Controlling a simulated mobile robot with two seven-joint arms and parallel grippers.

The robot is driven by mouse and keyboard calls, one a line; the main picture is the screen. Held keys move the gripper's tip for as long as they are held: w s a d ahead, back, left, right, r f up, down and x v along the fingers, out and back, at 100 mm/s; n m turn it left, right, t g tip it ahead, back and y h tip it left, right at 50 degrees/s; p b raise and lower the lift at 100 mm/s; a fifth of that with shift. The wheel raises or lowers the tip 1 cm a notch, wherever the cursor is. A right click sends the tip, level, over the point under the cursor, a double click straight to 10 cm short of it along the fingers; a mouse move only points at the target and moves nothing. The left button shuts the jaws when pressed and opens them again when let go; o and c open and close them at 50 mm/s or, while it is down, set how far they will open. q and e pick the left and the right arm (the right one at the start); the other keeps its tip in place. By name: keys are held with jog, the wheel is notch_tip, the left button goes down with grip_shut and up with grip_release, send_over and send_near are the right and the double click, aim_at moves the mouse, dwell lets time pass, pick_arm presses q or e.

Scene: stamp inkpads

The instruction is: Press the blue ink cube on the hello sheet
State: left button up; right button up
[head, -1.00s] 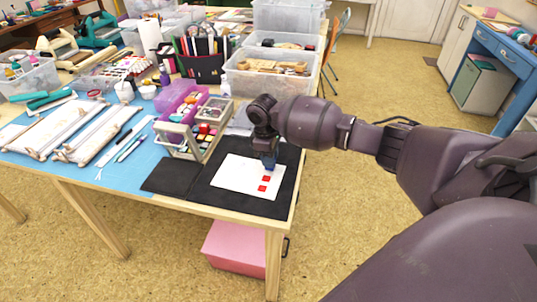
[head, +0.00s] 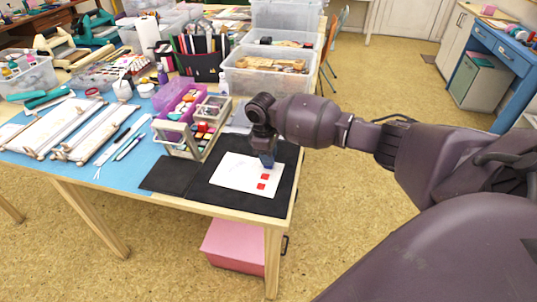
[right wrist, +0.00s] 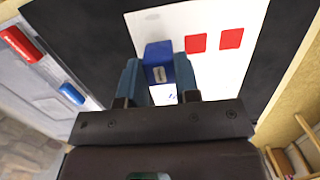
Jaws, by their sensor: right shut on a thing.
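The blue ink cube (right wrist: 158,60) is between the fingers of my right gripper (right wrist: 160,82), which is shut on it. In the head view my right gripper (head: 267,159) points down at the upper right part of the white sheet (head: 236,175). The cube is over the sheet, and I cannot tell whether it touches the paper. Two red squares are on the sheet beside the cube, and they also show in the right wrist view. Small dark marks on the paper near the fingers are partly hidden. My left gripper is not in view.
The sheet lies on a black mat (head: 270,203) at the table's front right corner. A rack of coloured ink cubes (head: 181,139) stands just left. A pink box (head: 233,247) sits under the table. Clear plastic bins (head: 262,82) stand behind.

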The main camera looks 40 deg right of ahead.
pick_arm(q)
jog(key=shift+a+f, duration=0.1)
pick_arm(e)
jog(key=shift+f, duration=0.45)
dwell(0.8)
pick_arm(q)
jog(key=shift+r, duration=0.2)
pick_arm(e)
jog(key=shift+r, duration=0.15)
jog(key=shift+r, duration=0.2)
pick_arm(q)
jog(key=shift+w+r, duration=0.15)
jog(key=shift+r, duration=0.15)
pick_arm(e)
jog(key=shift+r, duration=0.1)
pick_arm(q)
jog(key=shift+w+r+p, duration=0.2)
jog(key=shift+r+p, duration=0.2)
jog(key=shift+p, duration=0.05)
pick_arm(e)
jog(key=shift+r, duration=0.25)
jog(key=shift+r+p, duration=1.8)
jog(key=shift+r, duration=0.95)
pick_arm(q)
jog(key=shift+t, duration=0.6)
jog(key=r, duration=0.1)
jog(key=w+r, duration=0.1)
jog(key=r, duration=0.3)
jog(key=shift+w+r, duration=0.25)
